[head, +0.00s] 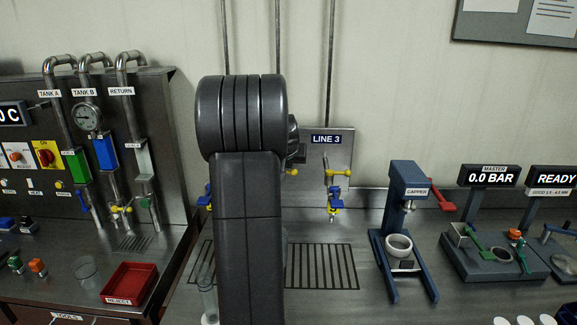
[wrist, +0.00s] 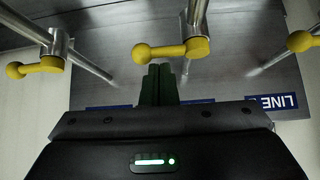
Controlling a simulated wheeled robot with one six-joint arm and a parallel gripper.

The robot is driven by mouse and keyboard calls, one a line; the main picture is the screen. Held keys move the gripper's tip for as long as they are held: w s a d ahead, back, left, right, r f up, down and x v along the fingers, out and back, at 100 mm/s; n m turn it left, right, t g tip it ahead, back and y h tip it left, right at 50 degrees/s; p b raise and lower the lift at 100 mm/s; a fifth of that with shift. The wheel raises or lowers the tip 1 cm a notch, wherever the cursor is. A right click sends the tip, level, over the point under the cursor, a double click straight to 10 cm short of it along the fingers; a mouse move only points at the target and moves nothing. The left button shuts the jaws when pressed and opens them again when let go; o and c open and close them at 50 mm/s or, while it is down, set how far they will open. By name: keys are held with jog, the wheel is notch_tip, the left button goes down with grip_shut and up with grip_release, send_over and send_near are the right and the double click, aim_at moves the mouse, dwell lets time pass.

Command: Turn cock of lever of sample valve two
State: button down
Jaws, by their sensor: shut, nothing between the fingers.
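In the wrist view three yellow levers on metal pipes show: a left one (wrist: 36,66), a middle one (wrist: 172,50) and a right one (wrist: 305,41) cut by the frame. The middle lever lies sideways, its round knob to the left. My gripper (wrist: 160,72) is shut and empty, its dark fingers just below the middle lever's bar; I cannot tell whether they touch. Which lever belongs to valve two is not readable. In the head view my arm hides the middle of the panel; one yellow lever (head: 338,172) shows under the LINE 3 label (head: 327,139).
Blue-handled taps (head: 334,205) hang below the panel, above a drain grate (head: 322,267). A capper (head: 405,215) stands to the right. A tank console (head: 110,170) with a red reject tray (head: 130,283) stands to the left. A clear cylinder (head: 208,298) stands beside my arm.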

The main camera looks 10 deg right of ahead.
jog(key=shift+s+a+f+m+h+b, duration=0.1)
jog(key=shift+s+f+m+h+b, duration=0.2)
jog(key=shift+b, duration=0.65)
jog(key=m+h+b, duration=0.1)
jog(key=b, duration=0.1)
jog(key=m+g+h+b, duration=0.1)
jog(key=m+b, duration=0.1)
jog(key=b, duration=0.1)
jog(key=s+a+m+g+h+b, duration=0.1)
jog(key=m+b, duration=0.1)
jog(key=shift+a, duration=0.1)
jog(key=a+m+g+h, duration=0.1)
jog(key=m, duration=0.1)
jog(key=m+g+h, duration=0.1)
jog(key=m+g, duration=0.1)
jog(key=m, duration=0.1)
jog(key=s+a+m+g, duration=0.1)
jog(key=m+g, duration=0.1)
jog(key=m, duration=0.1)
jog(key=shift+a+r+h, duration=0.25)
jog(key=shift+a+h, duration=0.05)
jog(key=shift+h, duration=0.1)
jog(key=shift+a, duration=0.3)
jog(key=shift+w, duration=0.15)
